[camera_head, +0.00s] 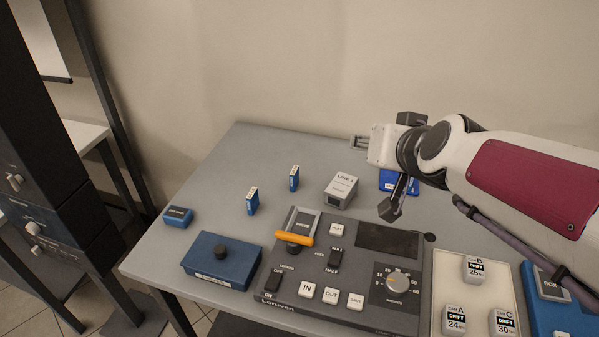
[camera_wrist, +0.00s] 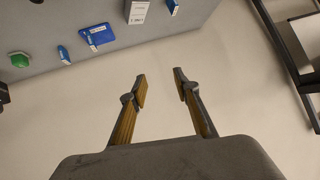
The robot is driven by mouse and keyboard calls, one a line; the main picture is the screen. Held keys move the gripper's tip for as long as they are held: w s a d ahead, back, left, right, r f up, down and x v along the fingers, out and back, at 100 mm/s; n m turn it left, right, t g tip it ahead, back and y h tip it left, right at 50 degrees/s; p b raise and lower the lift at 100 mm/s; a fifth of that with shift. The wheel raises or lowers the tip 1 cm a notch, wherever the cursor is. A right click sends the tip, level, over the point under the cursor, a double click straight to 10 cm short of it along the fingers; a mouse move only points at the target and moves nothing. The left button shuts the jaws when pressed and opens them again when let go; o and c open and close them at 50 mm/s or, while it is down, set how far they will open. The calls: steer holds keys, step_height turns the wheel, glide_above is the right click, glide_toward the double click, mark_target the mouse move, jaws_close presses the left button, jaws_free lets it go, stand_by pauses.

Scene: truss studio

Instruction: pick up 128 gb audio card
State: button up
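Two small blue cards with pale tops stand upright on the grey table in the head view, one nearer (camera_head: 252,201) and one farther back (camera_head: 294,179). Their print is too small to read, so I cannot tell which is 128 GB. The wrist view shows a blue card (camera_wrist: 172,6) by the white box and another narrow blue item (camera_wrist: 63,54) beside the blue pad. My gripper (camera_wrist: 161,82) is open and empty, apart from the cards. In the head view it hangs above the table's back right.
A white-grey LINE box (camera_head: 341,190) stands right of the cards. The blue pad (camera_wrist: 97,36) is partly hidden by my arm in the head view. A control console (camera_head: 345,270), a blue box with a black knob (camera_head: 222,260) and a small blue block (camera_head: 178,216) stand nearer.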

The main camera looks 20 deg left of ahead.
steer(key=w+a+f+m+t+h, duration=0.1)
steer(key=w+a+f+t, duration=0.1)
steer(key=w+a+f, duration=0.45)
steer(key=w+a+f+m+t+h, duration=0.1)
steer(key=w+a+f, duration=0.2)
steer(key=w+a, duration=0.6)
steer(key=s+a+f+t+h, duration=0.1)
steer(key=s+a+f+h, duration=0.2)
steer(key=a+f, duration=0.2)
step_height(320, 180, down, 3)
steer(key=shift+a+r, duration=0.15)
steer(key=shift+a, duration=0.2)
glide_toward(293, 172)
steer(key=x, duration=0.3)
steer(key=shift+w, duration=0.15)
steer(key=shift+x, duration=0.75)
steer(key=shift+x, duration=3.1)
